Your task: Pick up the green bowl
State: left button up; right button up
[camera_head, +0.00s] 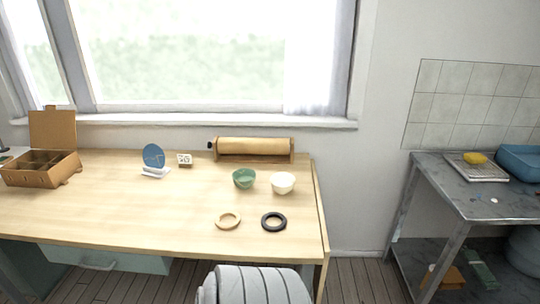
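The green bowl (244,178) stands upright on the wooden table (110,211), toward its right end and back half. A white bowl (283,183) stands just to its right, close beside it. Neither of my grippers is in view, and no arm shows near the bowl. The green bowl is unobstructed in the head view.
A wooden roller (252,147) lies behind the bowls. A pale ring (228,212) and a black ring (274,212) lie in front. A cardboard box (40,176), blue disc (153,156) and small card (184,159) stand left. A metal bench (440,181) stands right.

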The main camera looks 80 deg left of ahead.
aim_at(243, 178)
jog(key=u, duration=0.3)
jog(key=i, duration=1.2)
jog(key=u, duration=1.2)
jog(key=i, duration=0.8)
jog(key=u, duration=1)
